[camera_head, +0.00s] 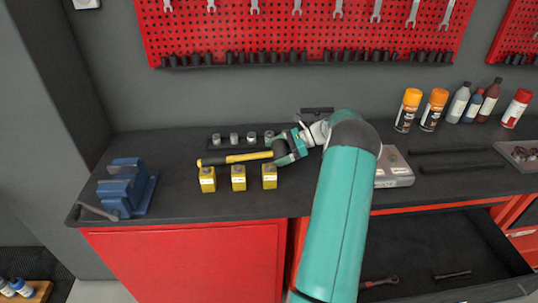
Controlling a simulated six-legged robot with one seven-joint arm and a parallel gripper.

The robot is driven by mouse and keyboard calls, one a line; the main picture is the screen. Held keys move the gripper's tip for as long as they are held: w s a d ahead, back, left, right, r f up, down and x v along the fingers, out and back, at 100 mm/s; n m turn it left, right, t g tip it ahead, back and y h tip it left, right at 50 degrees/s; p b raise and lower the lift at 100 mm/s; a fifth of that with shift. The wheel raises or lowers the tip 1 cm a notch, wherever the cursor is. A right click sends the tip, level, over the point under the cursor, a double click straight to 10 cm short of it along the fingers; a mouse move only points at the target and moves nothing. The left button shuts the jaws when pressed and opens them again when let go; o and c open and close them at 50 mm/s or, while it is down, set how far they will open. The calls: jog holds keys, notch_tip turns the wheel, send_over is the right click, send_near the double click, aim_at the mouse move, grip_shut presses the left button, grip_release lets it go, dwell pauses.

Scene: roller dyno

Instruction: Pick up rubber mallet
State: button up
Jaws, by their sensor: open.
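The rubber mallet (245,157) lies on the dark workbench top, with its yellow and black handle pointing left. Its right end is hidden behind my gripper. My gripper (280,153) is open at the right end of the visible handle, close to the bench. The view does not show whether the fingers touch the mallet. My teal arm reaches in from the lower right and hides part of the bench.
Several yellow blocks (238,178) stand just in front of the mallet, and several metal sockets (235,138) stand behind it. A blue vise (128,187) sits at the left end. Spray cans (408,109) stand back right. An open drawer (455,250) juts out below.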

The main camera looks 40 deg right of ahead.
jog(key=shift+w+a+f, duration=0.15)
jog(key=shift+w+a, duration=0.05)
jog(key=shift+a, duration=0.15)
jog(key=shift+c, duration=0.4)
jog(key=c, duration=1)
